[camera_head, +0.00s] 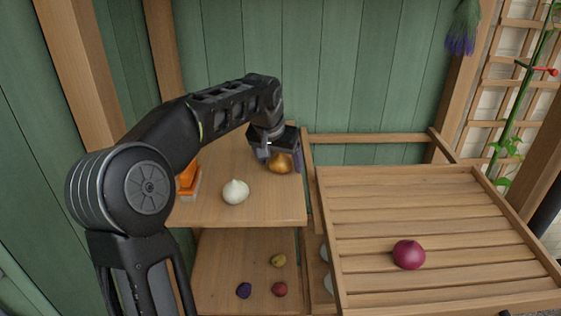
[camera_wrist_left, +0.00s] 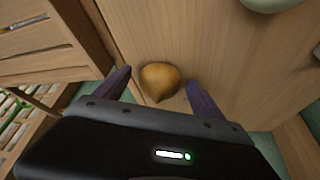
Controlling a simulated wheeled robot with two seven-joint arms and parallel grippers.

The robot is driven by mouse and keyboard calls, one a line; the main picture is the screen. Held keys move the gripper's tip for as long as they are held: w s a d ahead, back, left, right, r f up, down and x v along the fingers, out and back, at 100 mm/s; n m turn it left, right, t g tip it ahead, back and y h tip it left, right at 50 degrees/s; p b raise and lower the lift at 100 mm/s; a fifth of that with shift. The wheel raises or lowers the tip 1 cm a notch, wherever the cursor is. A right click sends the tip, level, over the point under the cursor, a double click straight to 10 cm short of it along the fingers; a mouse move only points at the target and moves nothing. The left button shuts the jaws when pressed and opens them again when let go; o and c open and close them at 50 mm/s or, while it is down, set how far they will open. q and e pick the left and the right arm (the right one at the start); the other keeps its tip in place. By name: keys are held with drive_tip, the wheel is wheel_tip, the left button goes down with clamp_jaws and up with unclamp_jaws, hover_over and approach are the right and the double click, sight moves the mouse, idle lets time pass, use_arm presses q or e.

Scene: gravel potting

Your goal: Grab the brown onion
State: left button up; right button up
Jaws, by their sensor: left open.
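The brown onion (camera_head: 281,164) sits on the upper wooden shelf, near its right edge. In the left wrist view the onion (camera_wrist_left: 160,80) lies between the two dark fingers, with a gap on each side. My left gripper (camera_head: 283,158) is open and points down over the onion, partly hiding it in the head view. Its fingertips (camera_wrist_left: 158,82) show on both sides of the onion in the wrist view. My right gripper is in neither view.
A white bulb (camera_head: 235,192) stands on the same shelf, left of the onion. An orange object (camera_head: 188,180) is partly behind my arm. A red onion (camera_head: 408,254) sits on the slatted tray (camera_head: 440,205) at right. Several small vegetables lie on the lower shelf (camera_head: 220,260).

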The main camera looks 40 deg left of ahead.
use_arm(q)
drive_tip(key=shift+c, duration=0.5)
drive_tip(key=c, duration=1.4)
wheel_tip(320, 180, up, 10)
drive_tip(key=shift+f, duration=0.1)
idle(0.6)
